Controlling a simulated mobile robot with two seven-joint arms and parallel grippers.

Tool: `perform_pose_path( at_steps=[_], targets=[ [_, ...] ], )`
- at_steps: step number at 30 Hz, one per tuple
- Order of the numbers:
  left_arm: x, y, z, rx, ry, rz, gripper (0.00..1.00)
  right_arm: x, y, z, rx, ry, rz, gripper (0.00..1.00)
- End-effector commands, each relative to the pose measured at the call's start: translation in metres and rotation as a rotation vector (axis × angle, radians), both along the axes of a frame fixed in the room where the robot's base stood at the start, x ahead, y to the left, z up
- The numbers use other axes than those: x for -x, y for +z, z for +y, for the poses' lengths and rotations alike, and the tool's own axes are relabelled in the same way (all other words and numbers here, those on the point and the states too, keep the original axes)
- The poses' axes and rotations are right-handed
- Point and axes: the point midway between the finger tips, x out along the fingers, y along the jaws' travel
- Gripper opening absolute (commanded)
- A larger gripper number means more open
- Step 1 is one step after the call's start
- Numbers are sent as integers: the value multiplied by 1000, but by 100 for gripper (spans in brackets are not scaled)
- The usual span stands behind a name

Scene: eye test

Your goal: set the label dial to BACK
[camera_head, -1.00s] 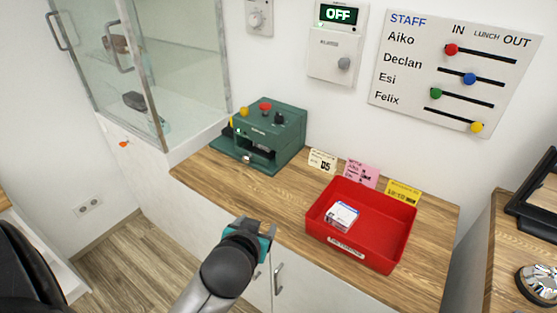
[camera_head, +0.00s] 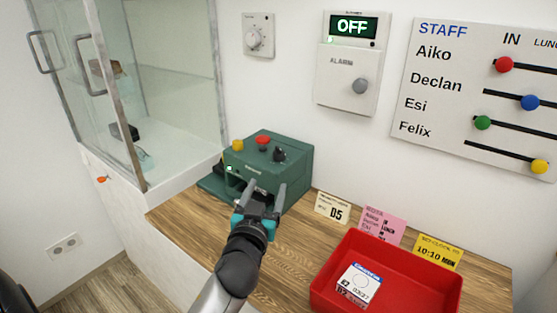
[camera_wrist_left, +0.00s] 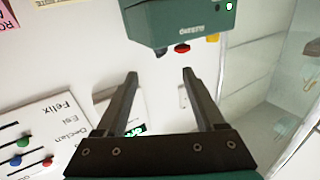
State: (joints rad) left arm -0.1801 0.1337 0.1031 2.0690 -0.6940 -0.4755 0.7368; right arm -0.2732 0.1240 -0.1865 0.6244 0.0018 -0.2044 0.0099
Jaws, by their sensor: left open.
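The green label machine (camera_head: 262,170) stands at the back left of the wooden counter. On its top are a black dial knob (camera_head: 279,154), a red button (camera_head: 263,141) and a yellow knob (camera_head: 237,145). The dial's markings are too small to read. My left gripper (camera_head: 266,188) is open and empty in front of the machine, hiding part of its lower front. In the left wrist view the picture is turned over: the machine (camera_wrist_left: 180,22) shows beyond the open fingers (camera_wrist_left: 161,73), with its red button (camera_wrist_left: 182,48) and yellow knob (camera_wrist_left: 213,37).
A red tray (camera_head: 418,278) holding a small white box (camera_head: 360,286) stands at the right. Several cards, such as the D5 card (camera_head: 333,208), stand behind it. A glass cabinet (camera_head: 180,75) is at the left. The wall has an alarm panel (camera_head: 345,80) and staff board (camera_head: 450,110).

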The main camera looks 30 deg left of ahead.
Motion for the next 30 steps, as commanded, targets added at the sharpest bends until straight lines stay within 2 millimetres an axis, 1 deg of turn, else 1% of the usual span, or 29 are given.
perform_pose_path(
  at_steps=[6,21,27,30],
  targets=[
    [-31,1,12,-3,0,-2,71,-3,-4,1,-1,0,-5,35],
    [-104,0,42,-1,1,-1,71,-28,-14,1,-4,-2,-44,35],
    [-123,0,49,0,0,0,71,-33,-17,-4,3,-1,-55,35],
    [-128,0,51,0,0,0,71,-34,-18,-7,6,-2,-56,35]
  ],
)
